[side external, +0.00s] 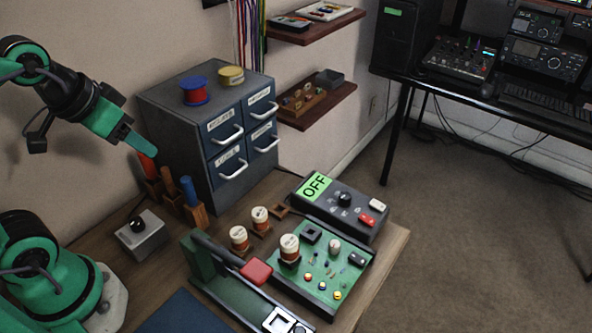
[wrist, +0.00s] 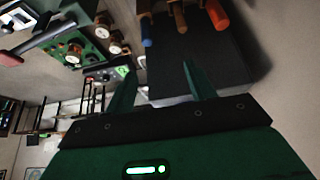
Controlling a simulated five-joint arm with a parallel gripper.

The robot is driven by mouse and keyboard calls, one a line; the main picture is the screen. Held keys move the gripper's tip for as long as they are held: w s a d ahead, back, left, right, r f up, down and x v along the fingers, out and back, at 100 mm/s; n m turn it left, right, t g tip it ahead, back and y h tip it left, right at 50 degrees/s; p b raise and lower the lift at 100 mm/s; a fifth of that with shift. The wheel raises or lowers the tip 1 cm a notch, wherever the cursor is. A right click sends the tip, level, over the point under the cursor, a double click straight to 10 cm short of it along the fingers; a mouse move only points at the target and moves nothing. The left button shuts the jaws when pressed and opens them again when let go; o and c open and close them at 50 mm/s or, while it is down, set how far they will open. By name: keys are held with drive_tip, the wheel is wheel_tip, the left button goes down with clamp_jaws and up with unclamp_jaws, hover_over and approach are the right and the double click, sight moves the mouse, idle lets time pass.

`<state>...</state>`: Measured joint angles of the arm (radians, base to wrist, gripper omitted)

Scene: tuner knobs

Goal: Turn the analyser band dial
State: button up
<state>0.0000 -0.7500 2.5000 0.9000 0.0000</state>
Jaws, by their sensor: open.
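The dark analyser box (side external: 358,222) stands on the right part of the bench, with a green display (side external: 314,186) reading OFF. Its black dial (side external: 344,199) sits upright on the top face, with small marks around it. In the wrist view the box is small and its green display (wrist: 122,70) shows near my left finger; the dial is too small to make out. My gripper (side external: 145,150) is raised at the left, near the drawer cabinet and far from the dial. In the wrist view my gripper (wrist: 160,68) has its fingers apart with nothing between them.
A grey drawer cabinet (side external: 175,121) and upright coloured-handled tools (side external: 188,190) stand near my gripper. A green circuit board (side external: 345,270), labelled spools (side external: 239,238) and a red-handled lever press (side external: 256,271) lie in front of the analyser. A small grey knob box (side external: 143,238) stands at left.

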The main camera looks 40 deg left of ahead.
drive_tip(key=shift+w+r, duration=0.1)
drive_tip(key=shift+c, duration=0.3)
drive_tip(key=w+d+r+m+g, duration=0.1)
drive_tip(key=w+d+m, duration=0.4)
drive_tip(key=w, duration=0.3)
drive_tip(key=w+d+r+m+g, duration=0.15)
drive_tip(key=w+d+m, duration=0.3)
drive_tip(key=w, duration=0.45)
drive_tip(key=w+d+f+m+g, duration=0.1)
drive_tip(key=w+d+f+m, duration=0.2)
drive_tip(key=d+f, duration=0.1)
drive_tip(key=w+d+f+m+g, duration=0.1)
drive_tip(key=w+d+f+m, duration=0.2)
drive_tip(key=d, duration=0.4)
drive_tip(key=w+d+f+m+g, duration=0.1)
drive_tip(key=w+d+f+m, duration=0.2)
drive_tip(key=w+d+f, duration=0.1)
drive_tip(key=shift+w+d+f, duration=0.1)
drive_tip(key=shift+d+f, duration=0.75)
drive_tip(key=shift+f, duration=0.15)
drive_tip(key=shift+w+d+f+m, duration=0.1)
drive_tip(key=shift+d+f+m, duration=0.15)
drive_tip(key=shift+d+f, duration=0.2)
